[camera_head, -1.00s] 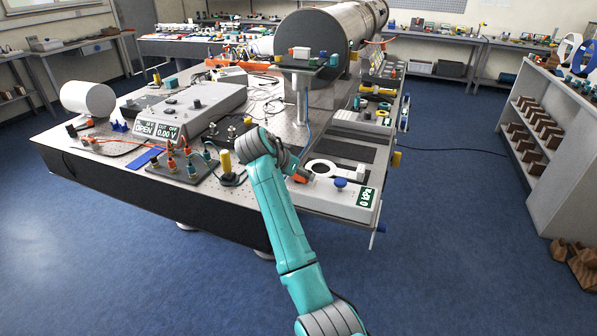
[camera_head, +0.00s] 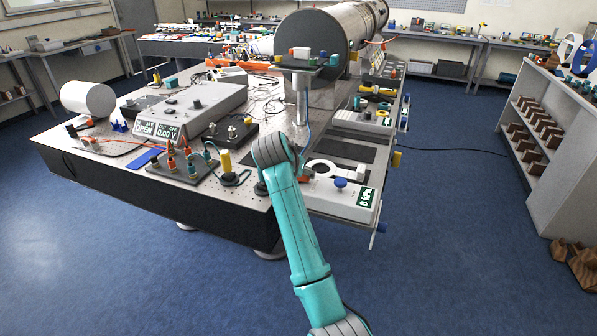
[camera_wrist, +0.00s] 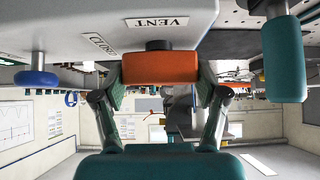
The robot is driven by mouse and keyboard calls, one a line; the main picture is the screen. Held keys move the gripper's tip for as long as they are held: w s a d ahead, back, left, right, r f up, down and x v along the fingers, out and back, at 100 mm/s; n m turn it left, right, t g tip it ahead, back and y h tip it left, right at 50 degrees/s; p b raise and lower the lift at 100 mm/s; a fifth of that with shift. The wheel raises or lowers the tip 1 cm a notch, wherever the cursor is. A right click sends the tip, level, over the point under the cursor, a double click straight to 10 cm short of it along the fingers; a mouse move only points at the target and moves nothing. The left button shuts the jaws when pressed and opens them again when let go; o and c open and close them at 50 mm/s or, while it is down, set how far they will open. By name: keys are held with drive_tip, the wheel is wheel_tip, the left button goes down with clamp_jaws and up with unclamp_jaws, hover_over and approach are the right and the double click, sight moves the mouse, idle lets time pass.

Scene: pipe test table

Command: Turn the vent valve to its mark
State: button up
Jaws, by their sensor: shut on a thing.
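The vent valve's orange handle (camera_wrist: 160,68) fills the upper middle of the wrist view, on a short dark stem under the grey panel. My gripper (camera_wrist: 161,82) has one finger against each end of the handle and is shut on it. The VENT label (camera_wrist: 157,22) and the CLOSED label (camera_wrist: 99,43) show upside down near the stem. The handle lies level across the wrist view, with its long side below the VENT label. In the head view my arm hides the gripper and nearly all of the valve, at the left end of the white pump panel (camera_head: 325,198).
A blue knob (camera_head: 341,182) and a display reading 0 kPa (camera_head: 365,198) sit on the same panel. A teal cylinder (camera_wrist: 283,58) is close on the right in the wrist view. A yellow-topped post (camera_head: 226,163) and cables stand left of my arm.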

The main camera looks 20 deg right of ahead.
drive_tip(key=o, duration=1.2)
drive_tip(key=shift+c, duration=0.2)
drive_tip(key=v, duration=1.2)
